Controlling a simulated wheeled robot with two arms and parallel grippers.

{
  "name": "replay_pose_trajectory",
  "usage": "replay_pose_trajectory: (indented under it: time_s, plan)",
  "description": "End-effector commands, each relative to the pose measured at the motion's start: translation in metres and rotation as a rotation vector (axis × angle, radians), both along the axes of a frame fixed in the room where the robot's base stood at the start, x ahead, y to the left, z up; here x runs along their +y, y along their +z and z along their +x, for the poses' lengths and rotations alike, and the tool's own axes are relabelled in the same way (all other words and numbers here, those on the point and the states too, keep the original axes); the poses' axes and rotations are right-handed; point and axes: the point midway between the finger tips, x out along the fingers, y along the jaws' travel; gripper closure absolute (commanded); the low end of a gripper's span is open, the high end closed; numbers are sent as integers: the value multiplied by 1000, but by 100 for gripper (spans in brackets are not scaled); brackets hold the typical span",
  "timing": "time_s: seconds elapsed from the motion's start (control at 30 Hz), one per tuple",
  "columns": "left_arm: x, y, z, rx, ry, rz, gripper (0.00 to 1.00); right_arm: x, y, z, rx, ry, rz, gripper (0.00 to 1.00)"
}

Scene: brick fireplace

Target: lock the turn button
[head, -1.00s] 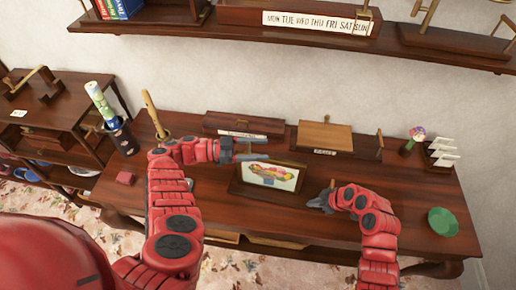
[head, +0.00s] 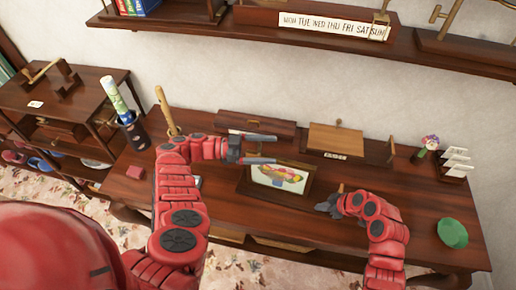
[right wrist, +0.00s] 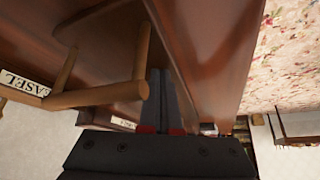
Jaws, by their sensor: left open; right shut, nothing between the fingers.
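I cannot pick out the turn button for sure in either view. A framed picture (head: 280,178) stands on the dark wooden desk, between my two grippers. My left gripper (head: 276,148) is open and empty, its fingers pointing right, above and behind the frame. My right gripper (head: 325,206) is shut and empty, low beside the frame's right side. In the right wrist view its closed dark fingers (right wrist: 160,100) are close to a light wooden bar with posts (right wrist: 100,96); I cannot tell whether they touch. An easel label (right wrist: 25,84) shows there too.
The desk (head: 400,225) holds a long closed box (head: 255,125), a lighter panel with a label (head: 335,139), a flower pot (head: 428,147), a white card rack (head: 457,162) and a green dish (head: 453,233). A wall shelf (head: 300,45) hangs above.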

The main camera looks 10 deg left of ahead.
Motion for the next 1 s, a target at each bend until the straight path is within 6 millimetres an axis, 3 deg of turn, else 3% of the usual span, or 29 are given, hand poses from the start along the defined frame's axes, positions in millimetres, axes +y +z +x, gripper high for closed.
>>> replay_pose_trajectory:
  time_s: [0.4,0.9,1.0]
  plan:
    - [56,0,-10,-2,5,-3,5,-3,-4,-2,7,-3,-8,100]
    - [67,0,-13,-3,0,1,5,-3,-3,-2,6,-4,-8,100]
    - [67,0,-14,-10,2,2,21,-3,-3,-1,5,-3,-7,100]
